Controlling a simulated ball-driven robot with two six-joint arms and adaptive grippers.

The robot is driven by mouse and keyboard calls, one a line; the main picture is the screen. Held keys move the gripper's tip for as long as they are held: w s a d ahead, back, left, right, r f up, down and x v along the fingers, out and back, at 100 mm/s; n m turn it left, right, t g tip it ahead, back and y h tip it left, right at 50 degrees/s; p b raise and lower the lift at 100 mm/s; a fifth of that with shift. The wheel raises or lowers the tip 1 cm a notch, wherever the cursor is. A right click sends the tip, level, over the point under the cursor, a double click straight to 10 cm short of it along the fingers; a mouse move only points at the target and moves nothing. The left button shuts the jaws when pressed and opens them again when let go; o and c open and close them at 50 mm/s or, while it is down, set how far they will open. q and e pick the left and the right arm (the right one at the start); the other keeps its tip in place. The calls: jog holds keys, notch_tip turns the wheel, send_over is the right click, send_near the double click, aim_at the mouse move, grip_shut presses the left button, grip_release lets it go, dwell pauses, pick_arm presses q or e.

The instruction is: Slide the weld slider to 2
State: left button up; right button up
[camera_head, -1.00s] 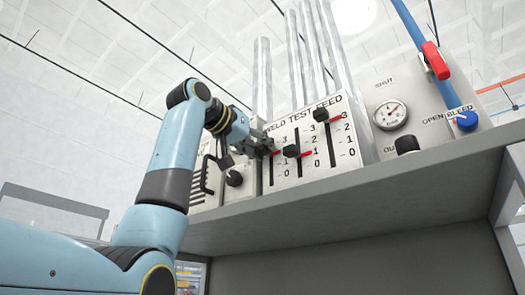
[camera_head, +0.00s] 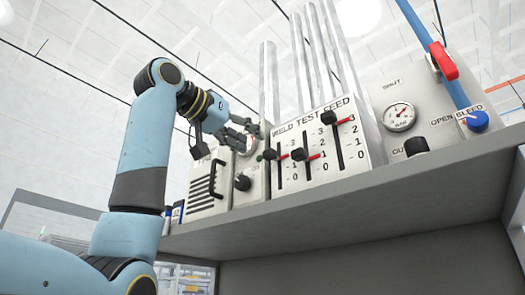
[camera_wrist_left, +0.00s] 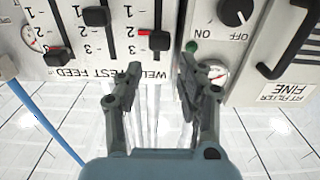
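The weld slider (camera_head: 270,154) is the leftmost of three sliders with black knobs on a white panel (camera_head: 350,157). It also shows in the left wrist view (camera_wrist_left: 159,40), where the panel appears upside down. There, its red pointer lies level with the 2 mark. My left gripper (camera_head: 250,133) is beside the upper left of the weld slider in the head view. In the left wrist view my left gripper (camera_wrist_left: 160,72) has its fingers apart with nothing between them, and the weld knob is just beyond the tips. My right gripper is not in view.
The test slider (camera_head: 298,154) and feed slider (camera_head: 329,118) are right of the weld slider. A white panel with a black handle (camera_head: 218,180) and a dark rotary knob (camera_head: 242,182) sits to its left. A grey shelf edge (camera_head: 330,195) runs below. Clear tubes rise behind.

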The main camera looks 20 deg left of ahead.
pick_arm(q)
jog(key=v, duration=0.4)
jog(key=shift+d, duration=0.1)
jog(key=shift+w+f, duration=0.1)
dwell(0.3)
